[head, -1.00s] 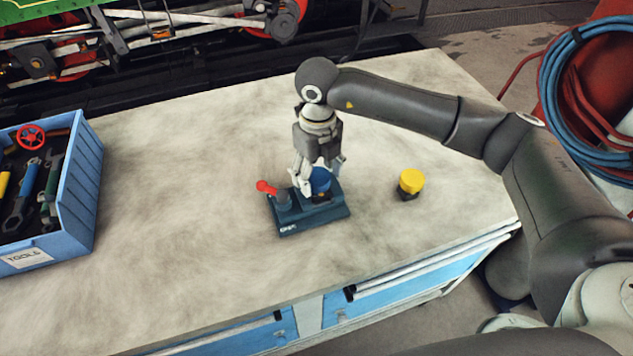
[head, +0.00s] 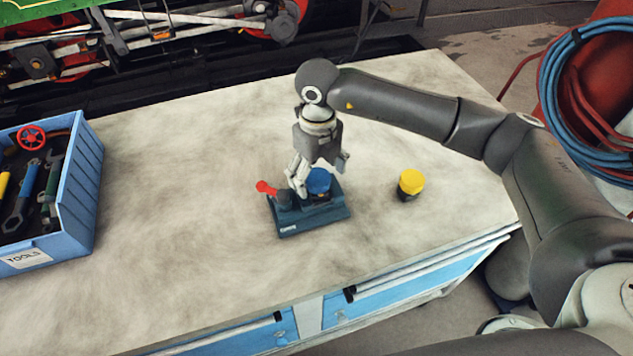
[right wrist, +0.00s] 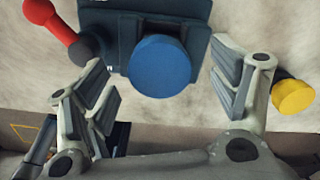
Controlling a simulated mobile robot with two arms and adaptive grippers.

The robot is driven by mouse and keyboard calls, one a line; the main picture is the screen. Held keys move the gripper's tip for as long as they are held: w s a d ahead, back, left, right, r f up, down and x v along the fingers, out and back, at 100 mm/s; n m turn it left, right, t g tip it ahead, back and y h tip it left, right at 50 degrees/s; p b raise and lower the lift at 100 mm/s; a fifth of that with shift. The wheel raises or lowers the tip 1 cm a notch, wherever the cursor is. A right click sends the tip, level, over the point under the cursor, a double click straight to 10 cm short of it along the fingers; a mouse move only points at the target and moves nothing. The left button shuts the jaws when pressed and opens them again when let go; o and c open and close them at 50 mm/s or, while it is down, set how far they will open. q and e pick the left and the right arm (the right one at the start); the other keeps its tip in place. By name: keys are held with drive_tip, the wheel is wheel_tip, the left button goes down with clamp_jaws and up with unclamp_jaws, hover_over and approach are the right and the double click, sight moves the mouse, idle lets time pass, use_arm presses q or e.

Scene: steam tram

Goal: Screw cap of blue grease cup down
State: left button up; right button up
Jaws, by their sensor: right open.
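The blue grease cup cap (head: 318,181) sits on the dark blue-grey base block (head: 315,217) on the workbench. It shows as a round blue disc in the right wrist view (right wrist: 160,66). My right gripper (head: 319,181) points down over it, its fingers spread either side of the cap. In the right wrist view my right gripper (right wrist: 167,95) is open, with gaps between the finger pads and the cap. A red-handled lever (head: 266,188) stands at the left end of the block. My left gripper is not in view.
A yellow-capped cup (head: 411,182) stands apart to the right on the bench (head: 180,230). A blue tool crate (head: 60,222) holding several tools stands at the left. The bench between crate and block is clear.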

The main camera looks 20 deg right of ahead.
drive_tip(key=shift+r+p, duration=1.25)
drive_tip(key=shift+r, duration=1.3)
